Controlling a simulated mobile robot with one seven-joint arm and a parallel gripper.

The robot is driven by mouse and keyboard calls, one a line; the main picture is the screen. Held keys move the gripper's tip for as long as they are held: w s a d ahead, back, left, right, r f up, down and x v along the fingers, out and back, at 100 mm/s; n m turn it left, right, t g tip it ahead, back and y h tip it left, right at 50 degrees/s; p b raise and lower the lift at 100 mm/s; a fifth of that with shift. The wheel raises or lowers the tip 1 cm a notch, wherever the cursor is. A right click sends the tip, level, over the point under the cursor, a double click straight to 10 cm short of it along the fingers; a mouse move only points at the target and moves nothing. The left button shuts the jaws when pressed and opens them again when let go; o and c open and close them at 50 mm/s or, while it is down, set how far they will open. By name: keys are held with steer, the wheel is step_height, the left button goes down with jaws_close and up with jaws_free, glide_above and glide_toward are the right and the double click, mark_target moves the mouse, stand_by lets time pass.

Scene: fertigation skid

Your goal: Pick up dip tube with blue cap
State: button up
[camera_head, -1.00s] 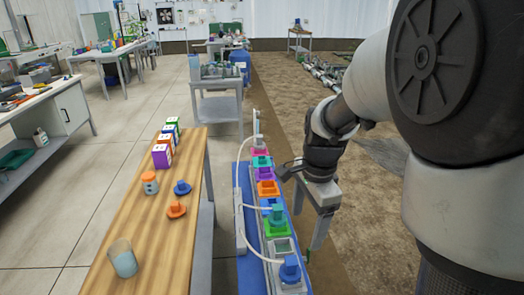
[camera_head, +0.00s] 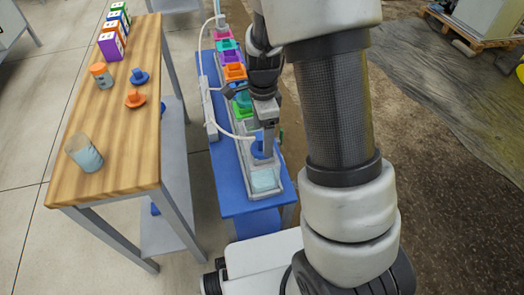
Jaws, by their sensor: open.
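A blue cap (camera_head: 257,149) shows at the near end of a row of coloured containers, just behind an open tank with pale blue contents (camera_head: 264,180). A thin white hose loops close to it. My gripper (camera_head: 267,150) points down right at this cap, with a finger in front of part of it. The jaws are open, and I cannot tell whether they touch the cap. Any tube below the cap is hidden. Another blue cap-like piece (camera_head: 140,76) lies on the wooden table (camera_head: 110,165).
The wooden table also holds an orange-capped jar (camera_head: 101,75), an orange piece (camera_head: 135,99), a glass beaker (camera_head: 83,153) and coloured boxes (camera_head: 111,44). The row stands on a blue bench (camera_head: 228,185). White hoses (camera_head: 220,125) run along its left side.

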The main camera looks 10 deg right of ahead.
step_height(320, 180, down, 5)
steer(key=shift+w+f+b, duration=0.15)
steer(key=shift+b, duration=0.9)
steer(key=c, duration=1.2)
